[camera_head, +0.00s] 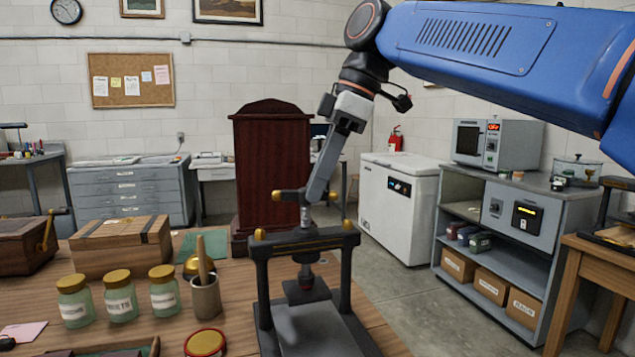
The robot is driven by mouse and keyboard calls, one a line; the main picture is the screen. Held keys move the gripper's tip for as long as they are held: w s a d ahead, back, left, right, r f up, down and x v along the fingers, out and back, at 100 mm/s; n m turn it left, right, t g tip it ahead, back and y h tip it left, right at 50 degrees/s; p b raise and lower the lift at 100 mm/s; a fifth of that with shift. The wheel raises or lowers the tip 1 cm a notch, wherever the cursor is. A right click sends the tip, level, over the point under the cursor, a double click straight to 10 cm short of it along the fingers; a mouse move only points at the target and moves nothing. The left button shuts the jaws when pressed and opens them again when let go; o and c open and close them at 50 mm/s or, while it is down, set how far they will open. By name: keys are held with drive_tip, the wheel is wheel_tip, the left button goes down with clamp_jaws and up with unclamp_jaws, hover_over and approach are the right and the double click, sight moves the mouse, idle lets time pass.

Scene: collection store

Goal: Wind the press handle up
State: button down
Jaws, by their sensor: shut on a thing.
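The press (262,285) stands on the wooden table at the front middle, a dark frame with two posts, a yellow-striped top beam and a flat grey bed. Its handle (286,195) is a dark crossbar with brass knobs at its ends, above the beam on a central screw. The screw runs down through the beam to a dark foot (306,276) that hangs over the bed; whether they touch is hard to tell. My gripper (308,197) reaches down from above and is shut on the handle near its middle. Its fingers hide part of the bar.
Left of the press stand a cup (206,297) with a wooden tool, a brass bell (197,265), several labelled jars (121,297) and a wooden box (122,247). Open floor lies to the right.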

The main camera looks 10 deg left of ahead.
drive_tip(key=shift+w+a+n+g, duration=0.1)
drive_tip(key=shift+w+n+g, duration=0.1)
drive_tip(key=shift+n, duration=0.4)
drive_tip(key=shift+w+n+g, duration=0.1)
drive_tip(key=shift+n+g, duration=0.1)
drive_tip(key=shift+n, duration=0.4)
idle(1.0)
drive_tip(key=c, duration=1.6)
unclamp_jaws()
drive_tip(key=shift+v, duration=3.75)
drive_tip(key=shift+a, duration=0.15)
